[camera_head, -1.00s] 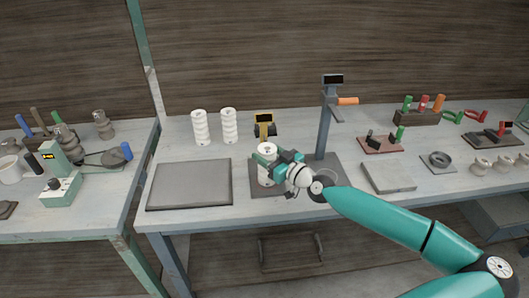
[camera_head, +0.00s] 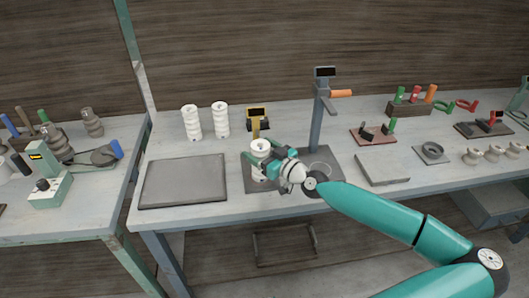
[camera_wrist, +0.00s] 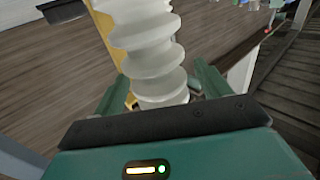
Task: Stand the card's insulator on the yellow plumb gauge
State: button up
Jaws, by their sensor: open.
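A white ribbed insulator (camera_head: 260,147) stands upright on the dark mat in front of the yellow plumb gauge (camera_head: 257,125), which has a dark display on top. My gripper (camera_head: 262,170) is at the insulator, its jaws open on either side of it. In the wrist view the insulator (camera_wrist: 150,45) rises between the two green fingers of my gripper (camera_wrist: 160,92), with part of the yellow gauge (camera_wrist: 108,35) behind it. The insulator's foot is partly hidden by my gripper. I cannot make out a card.
Two more white insulators (camera_head: 191,123) (camera_head: 220,120) stand behind and left. A grey slab (camera_head: 184,181) lies left of the dark mat (camera_head: 330,160). A grey post (camera_head: 318,120) with an orange handle rises to the right. A flat grey block (camera_head: 382,168) lies beyond it.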

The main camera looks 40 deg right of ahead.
jog(key=s, duration=1.2)
jog(key=shift+d, duration=0.35)
